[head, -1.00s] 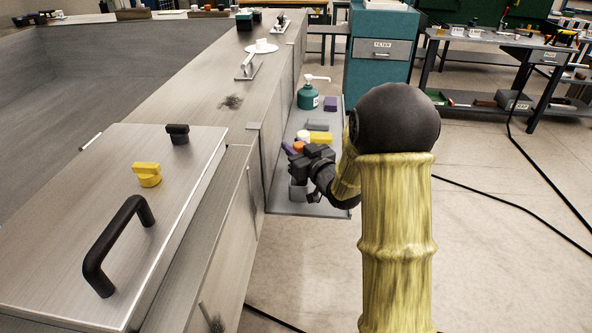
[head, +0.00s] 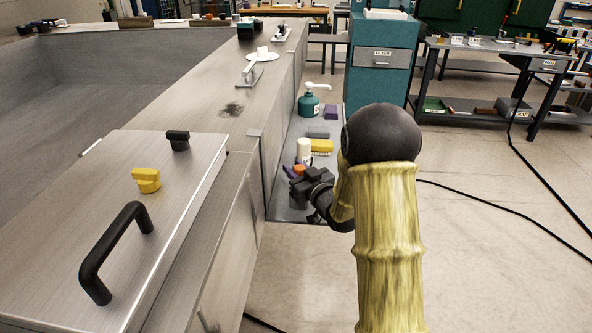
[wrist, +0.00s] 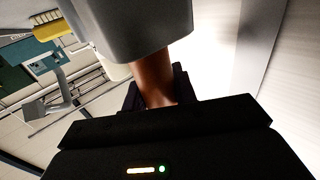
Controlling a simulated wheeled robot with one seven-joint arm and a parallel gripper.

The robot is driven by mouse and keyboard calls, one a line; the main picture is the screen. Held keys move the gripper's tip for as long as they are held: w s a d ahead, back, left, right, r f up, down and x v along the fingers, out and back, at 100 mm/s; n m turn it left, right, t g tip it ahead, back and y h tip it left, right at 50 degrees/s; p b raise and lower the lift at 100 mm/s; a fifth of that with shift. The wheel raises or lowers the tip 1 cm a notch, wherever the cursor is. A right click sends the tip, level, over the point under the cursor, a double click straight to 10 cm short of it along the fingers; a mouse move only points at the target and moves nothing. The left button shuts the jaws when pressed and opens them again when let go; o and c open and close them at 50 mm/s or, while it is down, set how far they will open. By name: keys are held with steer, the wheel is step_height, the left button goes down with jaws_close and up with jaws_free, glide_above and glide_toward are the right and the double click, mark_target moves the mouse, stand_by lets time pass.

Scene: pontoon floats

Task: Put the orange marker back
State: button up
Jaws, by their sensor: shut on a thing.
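My gripper (head: 304,187) is low over the grey shelf beside the long metal counter. It is shut on the orange marker (head: 299,169), whose orange end shows just above the jaws. In the wrist view the marker (wrist: 155,78) is an orange-brown shaft between my fingertips (wrist: 158,92). A grey smooth-sided piece (wrist: 135,28) covers the shaft's far end there. I cannot tell whether the shaft is inside that piece or behind it. A purple item (head: 289,171) is close to the left of the marker.
On the shelf (head: 285,213) behind my gripper are a white cylinder (head: 304,151), a yellow block (head: 321,146), a grey block (head: 318,134), a teal pump bottle (head: 308,104) and a purple block (head: 330,110). The counter wall (head: 272,160) borders the left.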

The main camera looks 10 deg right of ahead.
steer(key=shift+f, duration=0.15)
steer(key=o, duration=1)
steer(key=shift+c, duration=0.2)
steer(key=shift+r, duration=0.2)
steer(key=v, duration=1.2)
steer(key=shift+b, duration=0.3)
steer(key=shift+w+f, duration=0.1)
